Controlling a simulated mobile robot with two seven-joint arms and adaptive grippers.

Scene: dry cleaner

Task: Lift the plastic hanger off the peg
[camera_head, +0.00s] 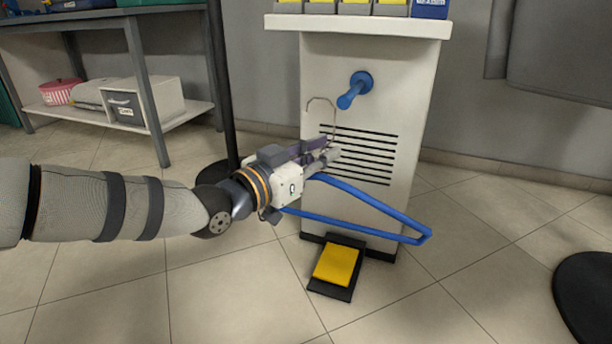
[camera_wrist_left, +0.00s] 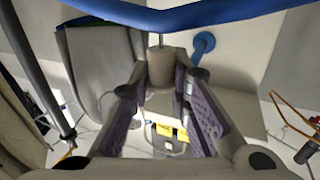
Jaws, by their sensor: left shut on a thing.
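The blue plastic hanger (camera_head: 370,204) is held in front of the white machine panel, its metal hook (camera_head: 322,100) pointing up. My left gripper (camera_head: 328,153) is shut on the hanger near the base of its hook. The blue peg (camera_head: 356,90) sticks out of the panel. The hook shows to the left of the peg, apart from it in the picture, and the peg looks bare. In the left wrist view, the hanger's blue bar (camera_wrist_left: 180,17) crosses the top, and the peg (camera_wrist_left: 203,45) shows below it. My right gripper is out of view.
A yellow pedal (camera_head: 337,264) on a black base stands on the floor before the panel. A shelf table (camera_head: 140,60) with boxes is at the left, with a black pole beside it. A black round base (camera_head: 588,295) lies at the right.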

